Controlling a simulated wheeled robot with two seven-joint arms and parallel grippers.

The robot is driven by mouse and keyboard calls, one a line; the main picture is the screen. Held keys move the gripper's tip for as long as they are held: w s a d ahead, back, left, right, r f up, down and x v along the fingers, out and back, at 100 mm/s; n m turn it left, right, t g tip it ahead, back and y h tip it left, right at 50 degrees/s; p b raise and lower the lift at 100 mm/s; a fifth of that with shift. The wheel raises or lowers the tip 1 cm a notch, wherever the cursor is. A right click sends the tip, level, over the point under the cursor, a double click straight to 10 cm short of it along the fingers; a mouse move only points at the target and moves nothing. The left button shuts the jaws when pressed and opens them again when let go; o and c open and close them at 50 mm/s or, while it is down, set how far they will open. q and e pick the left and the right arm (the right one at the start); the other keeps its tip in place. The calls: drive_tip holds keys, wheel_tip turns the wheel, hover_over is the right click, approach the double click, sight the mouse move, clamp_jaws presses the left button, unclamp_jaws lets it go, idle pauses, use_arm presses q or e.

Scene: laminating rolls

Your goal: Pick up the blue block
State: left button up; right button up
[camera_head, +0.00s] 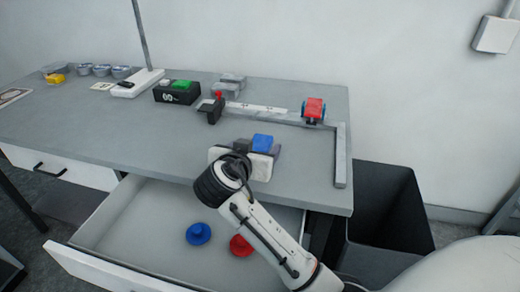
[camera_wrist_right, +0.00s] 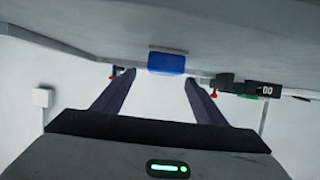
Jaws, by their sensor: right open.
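The blue block (camera_head: 262,143) lies on the grey table, just beyond my right gripper in the head view. In the right wrist view, which appears upside down, the blue block (camera_wrist_right: 166,62) sits between and ahead of the two dark fingers. My right gripper (camera_wrist_right: 161,77) is open and empty, its fingers spread to either side of the block. In the head view my right gripper (camera_head: 256,152) is low over the front of the table, and its wrist hides part of it. Contact with the block cannot be told. My left gripper is not in view.
A grey rail frame (camera_head: 262,112) with a red and blue piece (camera_head: 314,108) stands behind. A black box (camera_head: 177,93) with a green top is farther left. The open drawer (camera_head: 150,225) below holds a blue knob-like piece (camera_head: 198,233) and a red one (camera_head: 241,245). The table's left front is clear.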

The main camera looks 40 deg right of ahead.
sight(259, 145)
drive_tip(key=x, duration=0.5)
drive_tip(key=shift+w+a+f, duration=0.15)
drive_tip(key=shift+w+f, duration=0.05)
drive_tip(key=shift+f, duration=0.05)
drive_tip(key=c, duration=1.2)
drive_tip(key=shift+o, duration=0.2)
drive_tip(key=shift+r, duration=0.1)
